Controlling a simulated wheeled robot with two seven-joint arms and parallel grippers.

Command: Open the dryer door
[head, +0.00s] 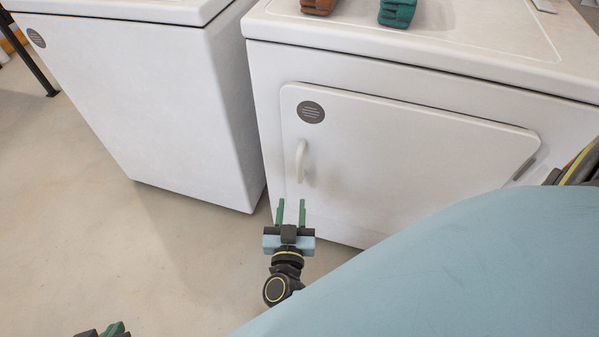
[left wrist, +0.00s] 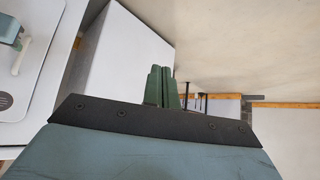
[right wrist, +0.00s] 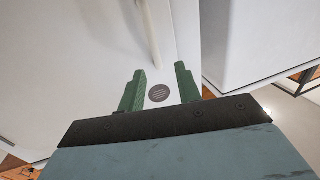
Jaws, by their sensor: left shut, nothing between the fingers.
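The white dryer (head: 400,215) stands at the right of the head view. Its door (head: 420,145) appears closed, with a white vertical bar handle (head: 301,160) near its left edge and a dark round badge above. My right gripper (head: 290,202) is open and empty, below and in front of the handle, apart from it. In the right wrist view, the handle (right wrist: 150,35) lies beyond the open fingers (right wrist: 160,72). My left gripper (head: 115,328) shows only partly at the bottom edge; in the left wrist view its fingers (left wrist: 160,72) are together and empty, away from the dryer.
A second white appliance (head: 140,100) stands left of the dryer, with a narrow gap between. A brown item (head: 318,6) and a green item (head: 397,12) sit on the dryer. Concrete floor (head: 70,210) is clear at left. My blue body covers the lower right.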

